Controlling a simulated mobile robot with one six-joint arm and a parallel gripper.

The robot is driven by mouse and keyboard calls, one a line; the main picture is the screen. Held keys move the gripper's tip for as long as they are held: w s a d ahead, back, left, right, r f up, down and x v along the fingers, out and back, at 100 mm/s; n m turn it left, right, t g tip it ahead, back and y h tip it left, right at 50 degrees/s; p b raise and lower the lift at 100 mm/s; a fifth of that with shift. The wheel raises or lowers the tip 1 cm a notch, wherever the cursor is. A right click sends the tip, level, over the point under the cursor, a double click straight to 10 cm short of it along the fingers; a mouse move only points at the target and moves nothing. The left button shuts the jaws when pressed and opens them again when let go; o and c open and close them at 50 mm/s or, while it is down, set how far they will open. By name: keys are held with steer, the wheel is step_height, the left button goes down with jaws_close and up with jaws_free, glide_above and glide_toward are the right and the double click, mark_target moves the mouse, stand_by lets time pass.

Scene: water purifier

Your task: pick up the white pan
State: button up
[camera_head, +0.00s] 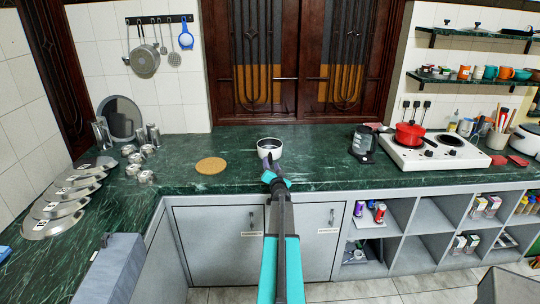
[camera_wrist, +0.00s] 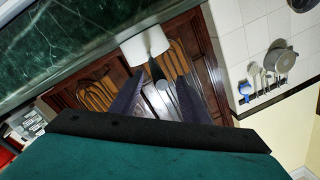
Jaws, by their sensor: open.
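The white pan (camera_head: 269,148) stands on the green marble counter in the middle of the head view, below the dark wooden doors. It is small with a dark inside. My gripper (camera_head: 268,167) is at its near side, close to the rim. In the wrist view the white pan (camera_wrist: 146,46) is at top centre, with a dark handle (camera_wrist: 158,76) extending towards me. My gripper (camera_wrist: 158,98) is open, its dark fingers on either side of the handle's line. Whether they touch the handle, I cannot tell. My gripper partly hides the handle in the head view.
A round cork mat (camera_head: 211,166) lies left of the pan. A dark appliance (camera_head: 362,141) and a white stove (camera_head: 434,151) with a red pot (camera_head: 409,134) stand to the right. Metal canisters (camera_head: 146,176) and lids are at left. The counter (camera_head: 315,160) right of the pan is clear.

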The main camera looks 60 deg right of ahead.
stand_by(0.3)
steer(key=c, duration=1)
jaws_close()
steer(key=shift+r, duration=0.25)
steer(key=shift+r, duration=0.5)
step_height(320, 180, up, 2)
steer(key=shift+r, duration=0.1)
steer(key=s+a, duration=0.3)
steer(key=s, duration=0.4)
steer(key=s+a+r, duration=0.1)
steer(key=s+a, duration=0.2)
steer(key=s, duration=0.5)
steer(key=shift+r, duration=0.2)
